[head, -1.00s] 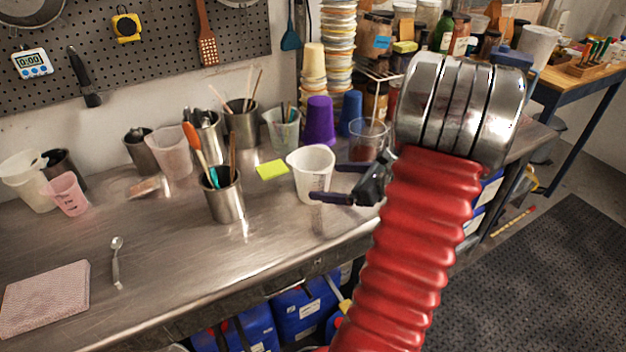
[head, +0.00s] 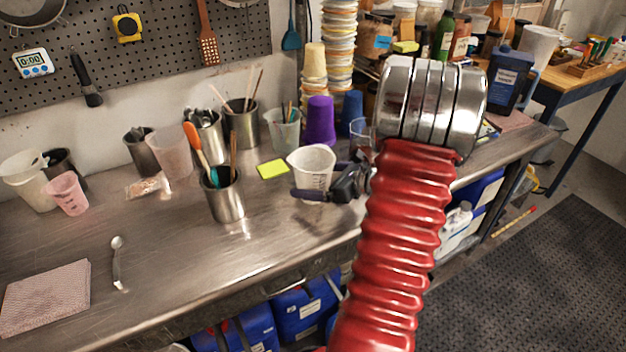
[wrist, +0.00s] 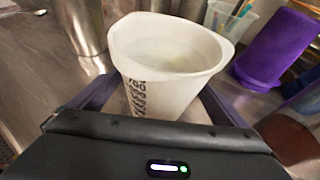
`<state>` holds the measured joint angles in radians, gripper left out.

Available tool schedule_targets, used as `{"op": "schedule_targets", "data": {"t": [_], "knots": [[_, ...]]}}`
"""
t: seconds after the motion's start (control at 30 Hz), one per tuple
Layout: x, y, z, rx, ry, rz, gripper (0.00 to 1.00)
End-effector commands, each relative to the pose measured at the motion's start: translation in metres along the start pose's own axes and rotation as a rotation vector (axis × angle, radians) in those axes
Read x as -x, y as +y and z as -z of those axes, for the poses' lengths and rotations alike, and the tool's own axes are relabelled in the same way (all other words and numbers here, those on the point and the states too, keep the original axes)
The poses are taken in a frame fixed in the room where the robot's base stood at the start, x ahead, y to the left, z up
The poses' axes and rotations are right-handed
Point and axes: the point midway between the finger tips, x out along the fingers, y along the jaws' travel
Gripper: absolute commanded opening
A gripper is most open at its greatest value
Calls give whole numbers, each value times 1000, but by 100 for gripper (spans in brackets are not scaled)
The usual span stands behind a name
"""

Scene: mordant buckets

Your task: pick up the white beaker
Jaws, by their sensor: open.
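The white beaker (head: 312,162) stands upright on the steel bench, right of the middle. It has dark markings on its side and a pouring lip. In the wrist view the beaker (wrist: 168,62) fills the middle, directly ahead of my gripper. My gripper (head: 318,192) is open, with one dark finger in front of the beaker and the other partly hidden behind it. In the wrist view the purple fingers of my gripper (wrist: 160,112) lie to the left and right of the beaker's lower part. I cannot tell whether they touch it.
A steel pot of tools (head: 226,200) stands left of the beaker, and a yellow note (head: 272,169) lies between them. Purple (head: 320,122) and blue (head: 351,110) cups stand behind. A clear beaker (head: 360,134) is partly hidden by my arm.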

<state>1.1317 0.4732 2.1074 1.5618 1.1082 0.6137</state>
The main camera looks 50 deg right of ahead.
Motion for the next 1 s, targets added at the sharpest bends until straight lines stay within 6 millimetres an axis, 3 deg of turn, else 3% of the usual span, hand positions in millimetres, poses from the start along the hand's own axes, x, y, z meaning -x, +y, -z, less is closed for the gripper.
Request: {"op": "schedule_targets", "data": {"t": [0.6,1.0], "knots": [[-4,-1,0,0,1,2,96],[-4,-1,0,-1,1,2,68]]}}
